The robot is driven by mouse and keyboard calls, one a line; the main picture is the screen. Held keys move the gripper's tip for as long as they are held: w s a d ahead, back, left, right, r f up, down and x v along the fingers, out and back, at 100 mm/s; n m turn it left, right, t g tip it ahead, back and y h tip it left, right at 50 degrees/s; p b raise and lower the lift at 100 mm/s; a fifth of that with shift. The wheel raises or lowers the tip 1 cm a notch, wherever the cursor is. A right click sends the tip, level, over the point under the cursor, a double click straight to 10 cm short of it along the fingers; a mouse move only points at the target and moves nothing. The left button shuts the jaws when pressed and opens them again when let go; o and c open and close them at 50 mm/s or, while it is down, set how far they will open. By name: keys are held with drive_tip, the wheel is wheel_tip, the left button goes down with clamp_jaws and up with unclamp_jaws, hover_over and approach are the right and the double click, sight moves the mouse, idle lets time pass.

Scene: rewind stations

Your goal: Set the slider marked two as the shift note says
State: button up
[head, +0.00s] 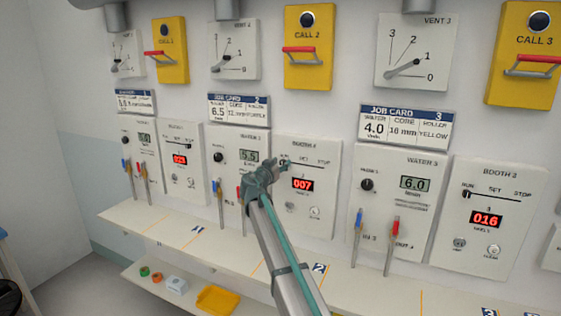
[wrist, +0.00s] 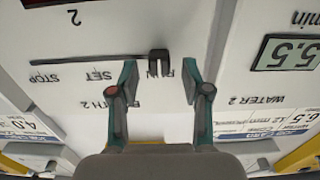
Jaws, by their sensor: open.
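The slider marked two is on the white Booth 2 panel (head: 312,222), with RUN, SET and STOP along its slot. In the wrist view, upside down, its dark knob (wrist: 158,62) stands at the RUN end of the slot (wrist: 95,61). My gripper (wrist: 160,85) is open, its fingers on either side of the knob's line and a little short of it; I cannot tell whether either touches. In the head view my gripper (head: 276,170) covers part of the slider's RUN end. I cannot make out a shift note in either view.
The Water 2 panel (head: 236,185), reading about 5.5, is left of the slider, with handles below. Job card 2 (head: 238,109) is above. Call box 2 (head: 308,50) has a red-handled lever. A white ledge (head: 345,280) runs beneath. Similar stations stand on both sides.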

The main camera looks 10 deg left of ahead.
drive_tip(key=shift+w+d, duration=0.1)
drive_tip(key=shift+w, duration=0.15)
clamp_jaws()
idle(0.3)
